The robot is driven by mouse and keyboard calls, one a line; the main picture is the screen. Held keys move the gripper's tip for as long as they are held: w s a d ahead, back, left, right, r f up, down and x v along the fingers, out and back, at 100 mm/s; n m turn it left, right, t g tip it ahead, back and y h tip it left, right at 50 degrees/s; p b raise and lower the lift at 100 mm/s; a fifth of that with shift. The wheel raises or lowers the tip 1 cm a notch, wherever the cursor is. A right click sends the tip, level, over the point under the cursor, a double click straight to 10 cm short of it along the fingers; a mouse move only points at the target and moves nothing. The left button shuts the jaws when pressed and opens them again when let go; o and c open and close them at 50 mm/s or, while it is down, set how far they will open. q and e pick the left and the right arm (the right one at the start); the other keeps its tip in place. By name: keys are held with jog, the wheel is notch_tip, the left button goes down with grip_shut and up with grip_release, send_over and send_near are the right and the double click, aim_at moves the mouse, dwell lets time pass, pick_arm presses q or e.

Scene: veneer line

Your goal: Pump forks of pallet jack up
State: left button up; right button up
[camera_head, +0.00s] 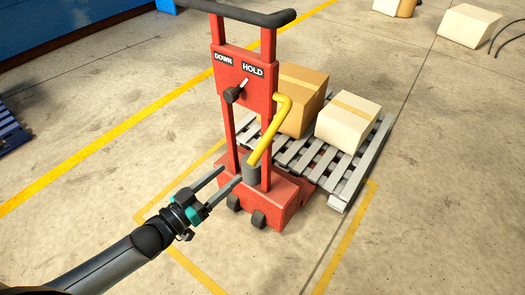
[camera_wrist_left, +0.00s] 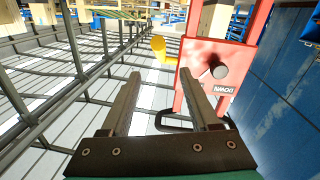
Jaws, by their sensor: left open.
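The red pallet jack (camera_head: 279,204) stands upright, with a black handlebar (camera_head: 250,17) on top. Its panel is labelled DOWN and HOLD, and the pointer of the black knob (camera_head: 232,95) tilts up toward HOLD. A bent yellow pump lever (camera_head: 268,138) rises from a grey cylinder (camera_head: 251,168) at the base. My left gripper (camera_head: 231,174) is open and empty, at the jack's lower left, below the lever's grip. In the left wrist view the picture is inverted; the yellow lever (camera_wrist_left: 158,46) and knob (camera_wrist_left: 219,71) show beyond the fingers. My right gripper is not seen.
A grey slatted pallet (camera_head: 345,185) behind the jack bears a brown box (camera_head: 304,110) and a paler box (camera_head: 348,121). Another box (camera_head: 468,25) stands at the upper right. Yellow lines (camera_head: 110,134) mark the floor.

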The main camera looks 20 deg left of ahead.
aim_at(255, 152)
pick_arm(q)
jog(key=b+x, duration=0.4)
jog(key=x, duration=0.8)
jog(key=shift+w+d+f, duration=0.1)
jog(key=shift+x, duration=0.8)
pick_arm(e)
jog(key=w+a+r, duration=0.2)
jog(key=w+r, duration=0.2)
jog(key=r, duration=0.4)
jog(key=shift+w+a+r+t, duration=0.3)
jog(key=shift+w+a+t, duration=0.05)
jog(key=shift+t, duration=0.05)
pick_arm(q)
grip_shut()
